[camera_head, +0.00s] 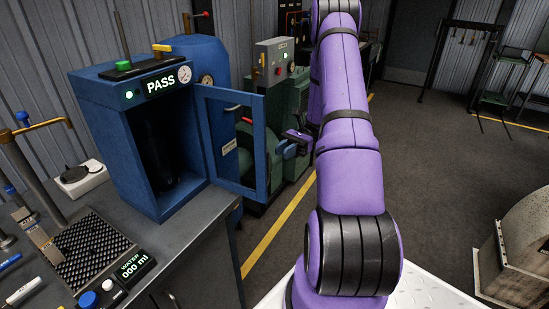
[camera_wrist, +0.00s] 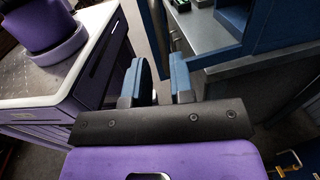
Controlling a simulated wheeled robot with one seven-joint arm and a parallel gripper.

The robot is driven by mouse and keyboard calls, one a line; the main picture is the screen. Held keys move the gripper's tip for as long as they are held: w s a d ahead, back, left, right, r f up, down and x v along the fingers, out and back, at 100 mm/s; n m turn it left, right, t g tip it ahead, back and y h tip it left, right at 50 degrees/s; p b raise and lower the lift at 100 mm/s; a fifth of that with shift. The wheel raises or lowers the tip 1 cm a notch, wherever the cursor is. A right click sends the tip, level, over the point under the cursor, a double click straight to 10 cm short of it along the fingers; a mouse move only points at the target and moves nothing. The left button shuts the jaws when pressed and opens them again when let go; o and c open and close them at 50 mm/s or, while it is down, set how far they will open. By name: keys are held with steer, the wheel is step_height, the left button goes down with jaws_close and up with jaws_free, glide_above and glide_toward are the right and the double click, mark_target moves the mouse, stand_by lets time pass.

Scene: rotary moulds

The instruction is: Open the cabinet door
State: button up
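A small pale label (camera_head: 229,146) shows at the door. My gripper (camera_head: 286,148) is just right of the door's outer edge, apparently apart from it. In the wrist view, my gripper's (camera_wrist: 161,82) two blue-padded fingers are spread, with floor visible between them. A blue panel (camera_wrist: 245,52) lies to their right there.
A green machine (camera_head: 275,105) stands behind the door. A beige metal housing (camera_head: 520,245) stands at the right. Open floor (camera_head: 430,145) lies beyond my arm.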

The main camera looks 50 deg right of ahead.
steer(key=shift+d, duration=1.5)
